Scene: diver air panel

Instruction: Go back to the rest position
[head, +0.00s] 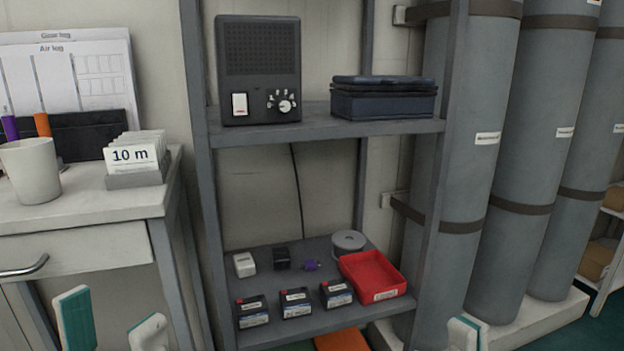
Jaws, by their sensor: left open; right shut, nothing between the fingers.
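My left gripper (112,322) shows at the lower left of the head view. Its two white fingers with teal pads stand well apart, with nothing between them. The rest of both arms is out of view.
A grey shelf (330,129) holds a speaker box (258,70) and a dark blue case (383,98) above. Its lower board carries a red tray (372,276), several small boxes and a grey round container (348,242). Left is a desk (90,203); right are tall grey cylinders (530,140).

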